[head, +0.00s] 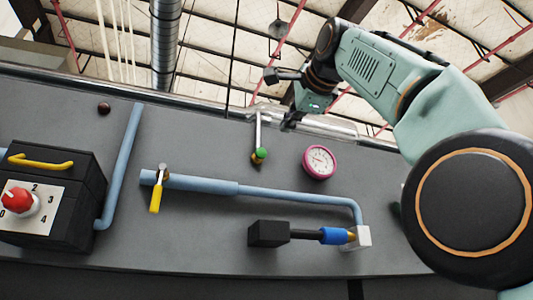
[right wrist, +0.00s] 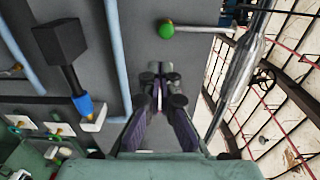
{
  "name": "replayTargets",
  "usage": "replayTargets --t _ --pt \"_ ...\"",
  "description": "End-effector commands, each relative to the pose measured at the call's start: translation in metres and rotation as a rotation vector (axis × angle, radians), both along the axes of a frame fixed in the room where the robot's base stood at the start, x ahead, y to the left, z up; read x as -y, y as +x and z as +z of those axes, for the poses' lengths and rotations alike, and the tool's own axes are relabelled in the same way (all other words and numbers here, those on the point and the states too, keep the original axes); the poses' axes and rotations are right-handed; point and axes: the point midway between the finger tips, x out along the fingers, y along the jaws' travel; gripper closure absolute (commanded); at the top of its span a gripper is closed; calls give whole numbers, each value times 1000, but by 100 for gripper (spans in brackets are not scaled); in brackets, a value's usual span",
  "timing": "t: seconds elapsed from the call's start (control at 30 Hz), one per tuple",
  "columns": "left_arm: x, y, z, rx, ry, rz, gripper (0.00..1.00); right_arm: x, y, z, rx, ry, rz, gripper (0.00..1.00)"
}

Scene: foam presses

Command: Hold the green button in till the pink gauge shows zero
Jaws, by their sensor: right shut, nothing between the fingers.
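The green button (head: 262,153) sits on the grey panel at the lower end of a thin silver pipe. It also shows in the right wrist view (right wrist: 167,31), beyond my fingertips and apart from them. The pink gauge (head: 319,162) is to the right of the button, with a white face; its needle is too small to read surely. My right gripper (head: 289,121) is above and to the right of the button in the head view. Its fingers are shut and empty, as the right wrist view (right wrist: 160,82) shows. My left gripper is not in view.
A blue pipe (head: 205,184) with a yellow-handled valve (head: 155,199) runs below the button. Below it is a black block with a blue connector (head: 334,236). A black box with a red knob (head: 17,200) stands at left. A silver pipe (head: 330,124) runs along the panel's top edge.

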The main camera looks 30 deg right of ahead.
Motion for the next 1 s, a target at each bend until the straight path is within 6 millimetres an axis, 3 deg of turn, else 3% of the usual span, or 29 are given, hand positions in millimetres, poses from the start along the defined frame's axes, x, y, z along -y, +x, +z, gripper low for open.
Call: replayTargets --t 0.37,1.0 --pt "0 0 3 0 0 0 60 0 -2 2 -2 -1 0 100" --pt "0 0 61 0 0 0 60 22 89 5 -1 0 0 100"
